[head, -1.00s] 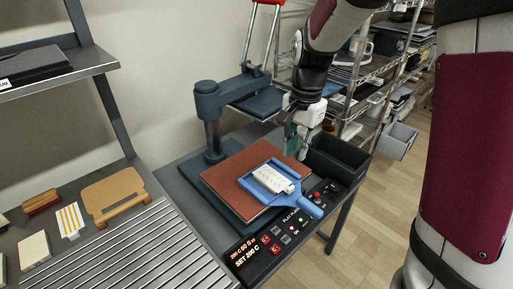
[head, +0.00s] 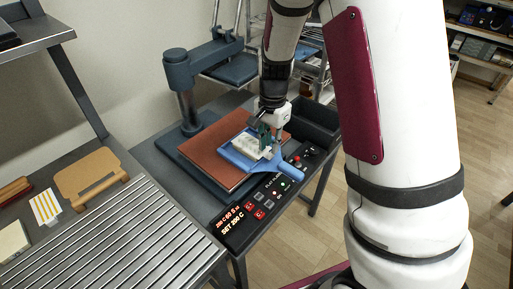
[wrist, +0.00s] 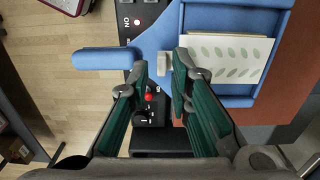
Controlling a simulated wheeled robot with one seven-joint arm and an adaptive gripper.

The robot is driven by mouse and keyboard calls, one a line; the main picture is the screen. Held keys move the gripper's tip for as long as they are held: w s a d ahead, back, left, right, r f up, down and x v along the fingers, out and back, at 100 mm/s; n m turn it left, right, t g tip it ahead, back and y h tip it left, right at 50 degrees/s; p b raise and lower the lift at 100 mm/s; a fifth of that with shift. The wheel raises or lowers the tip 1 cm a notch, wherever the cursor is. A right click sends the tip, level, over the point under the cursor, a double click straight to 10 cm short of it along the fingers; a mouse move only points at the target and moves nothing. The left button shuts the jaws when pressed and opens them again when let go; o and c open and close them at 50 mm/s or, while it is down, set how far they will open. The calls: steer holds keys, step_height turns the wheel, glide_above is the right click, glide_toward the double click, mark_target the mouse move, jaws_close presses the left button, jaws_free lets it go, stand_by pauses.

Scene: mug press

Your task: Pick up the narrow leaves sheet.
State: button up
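A pale sheet with rows of narrow green leaves (wrist: 225,58) lies in a blue tray with a handle (wrist: 262,101). In the head view the sheet (head: 246,144) shows as a small whitish patch in the blue tray (head: 236,159), partly hidden by my gripper. Whether it is one sheet or several stacked cannot be told. My gripper (wrist: 165,68) is open, its dark green fingers apart over the sheet's handle-side edge. A small light grey tab (wrist: 165,64) shows between the fingertips. In the head view my gripper (head: 268,142) is low over the tray.
The tray rests on a brown press pad (head: 205,150) on the dark press base. The press column and arm (head: 185,90) stand behind. A control panel (head: 255,207) is in front, a black bin (head: 315,122) to the right. A slatted rack (head: 125,240) is at left.

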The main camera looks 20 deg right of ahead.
mark_target(269, 154)
step_height(269, 154, down, 4)
steer(key=shift+w, duration=0.15)
jaws_close()
steer(key=shift+r, duration=0.1)
